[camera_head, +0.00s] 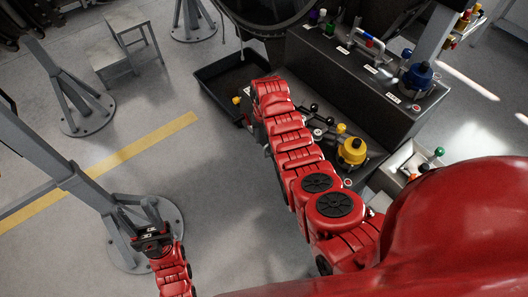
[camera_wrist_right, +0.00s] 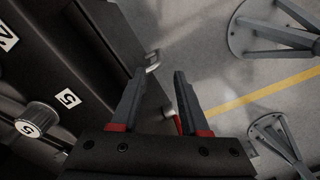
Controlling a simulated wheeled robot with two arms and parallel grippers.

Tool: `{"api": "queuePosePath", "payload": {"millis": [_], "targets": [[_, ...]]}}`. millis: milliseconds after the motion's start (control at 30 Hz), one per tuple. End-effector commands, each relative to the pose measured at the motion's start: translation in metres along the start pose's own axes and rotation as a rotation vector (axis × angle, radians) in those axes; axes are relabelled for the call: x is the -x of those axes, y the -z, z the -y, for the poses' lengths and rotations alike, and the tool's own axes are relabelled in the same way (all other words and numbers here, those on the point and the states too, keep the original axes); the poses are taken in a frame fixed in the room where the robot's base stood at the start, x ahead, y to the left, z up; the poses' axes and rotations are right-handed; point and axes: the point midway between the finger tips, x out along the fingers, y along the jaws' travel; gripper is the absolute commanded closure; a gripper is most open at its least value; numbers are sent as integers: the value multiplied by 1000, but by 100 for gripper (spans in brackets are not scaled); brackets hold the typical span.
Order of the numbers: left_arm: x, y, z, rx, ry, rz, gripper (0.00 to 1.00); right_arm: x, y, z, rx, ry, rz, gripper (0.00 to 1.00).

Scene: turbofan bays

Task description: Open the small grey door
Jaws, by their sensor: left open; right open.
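My right gripper (camera_wrist_right: 160,73) is open in the right wrist view, its two dark fingers spread apart. A dark grey panel (camera_wrist_right: 151,101), which may be the small grey door, lies behind and between the fingers. Small pale metal handle-like parts (camera_wrist_right: 152,61) show at its edge, near the left fingertip; I see no grip on them. In the head view the red right arm (camera_head: 297,160) reaches over the bench and hides its gripper and the door. My left gripper (camera_head: 153,238) is open and empty at the lower left, in front of a grey stand.
A dark bench (camera_head: 345,75) carries colored knobs and a blue-topped device (camera_head: 418,78). A yellow-topped device (camera_head: 352,151) stands right of my right arm. A black tray (camera_head: 222,87) lies on the floor. Grey stand legs (camera_head: 82,105) stand left. The floor between is clear.

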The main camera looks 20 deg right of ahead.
Motion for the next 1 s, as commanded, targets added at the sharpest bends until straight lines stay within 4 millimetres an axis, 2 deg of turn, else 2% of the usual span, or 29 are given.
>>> {"api": "queuePosePath", "payload": {"millis": [33,67,100,133,400,600,900,1000], "targets": [[6,-1,0,0,0,0,50,-13,-1,0,0,-1,3,55],[7,-1,0,0,0,0,50,-18,-1,0,0,-1,3,55],[23,-4,-1,0,0,0,50,-36,-2,0,0,-1,4,55],[30,-5,-1,0,0,0,50,-44,-2,0,0,-1,4,55],[67,-11,-3,0,0,0,50,-89,0,0,0,0,1,55],[75,-13,-4,0,0,0,50,-99,0,0,0,1,-1,55],[75,-13,-4,0,0,0,50,-99,0,0,0,0,-2,55],[75,-13,-4,0,0,0,50,-99,0,0,0,0,-2,72]]}}
